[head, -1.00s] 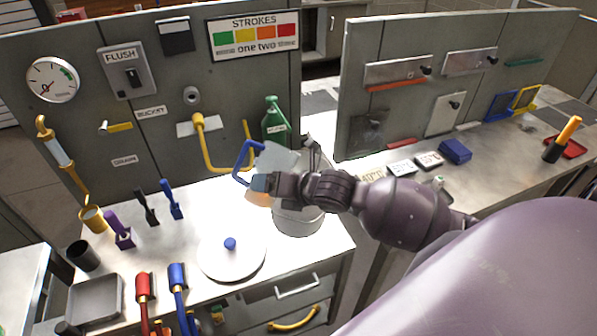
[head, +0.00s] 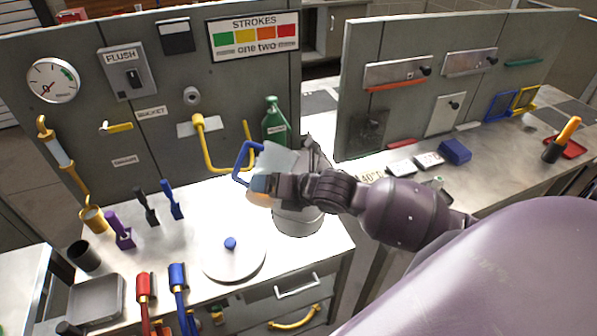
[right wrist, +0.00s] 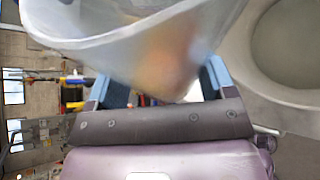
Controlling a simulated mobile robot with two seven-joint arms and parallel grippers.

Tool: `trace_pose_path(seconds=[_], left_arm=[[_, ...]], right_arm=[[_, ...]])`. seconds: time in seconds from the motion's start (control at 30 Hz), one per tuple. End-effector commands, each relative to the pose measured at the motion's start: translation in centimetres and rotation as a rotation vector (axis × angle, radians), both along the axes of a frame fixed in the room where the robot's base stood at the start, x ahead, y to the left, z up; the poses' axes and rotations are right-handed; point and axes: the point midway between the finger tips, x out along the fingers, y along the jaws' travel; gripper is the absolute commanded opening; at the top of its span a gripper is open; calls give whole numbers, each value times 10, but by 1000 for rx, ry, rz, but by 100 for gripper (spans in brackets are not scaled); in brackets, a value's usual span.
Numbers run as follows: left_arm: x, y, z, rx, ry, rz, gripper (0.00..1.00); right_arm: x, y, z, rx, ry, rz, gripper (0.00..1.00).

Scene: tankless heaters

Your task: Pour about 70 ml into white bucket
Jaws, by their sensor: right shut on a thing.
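My right gripper (head: 268,190) is shut on a translucent jug (head: 277,160) with a blue handle; the jug looks tilted. In the right wrist view the jug (right wrist: 110,45) fills the space between the blue fingers of the gripper (right wrist: 165,85). A brownish-orange patch shows through its wall; I cannot tell whether it is liquid. The pale bucket (head: 298,222) stands on the counter below the jug, partly hidden by my right arm. Its round rim and inside show at the right of the right wrist view (right wrist: 285,50). No stream is visible. My left gripper is not in view.
A green bottle (head: 275,122) and a yellow pipe (head: 205,150) stand close behind the jug. A white lid with a blue knob (head: 231,244) lies left of the bucket. Red (head: 143,287) and blue (head: 178,277) handles stand at the front edge. An upright panel (head: 440,90) rises at the right.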

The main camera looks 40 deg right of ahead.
Motion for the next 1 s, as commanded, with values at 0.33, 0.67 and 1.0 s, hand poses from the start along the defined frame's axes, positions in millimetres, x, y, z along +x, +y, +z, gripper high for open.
trace_pose_path(seconds=[0.33, 0.67, 1.0], left_arm=[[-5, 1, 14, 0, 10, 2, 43], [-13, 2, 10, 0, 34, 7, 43], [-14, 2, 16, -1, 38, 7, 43]], right_arm=[[-1, 7, 6, -153, -47, 2, 39], [-4, 14, -7, -324, -97, 1, 39], [-5, 20, -13, -521, -157, 0, 39]])
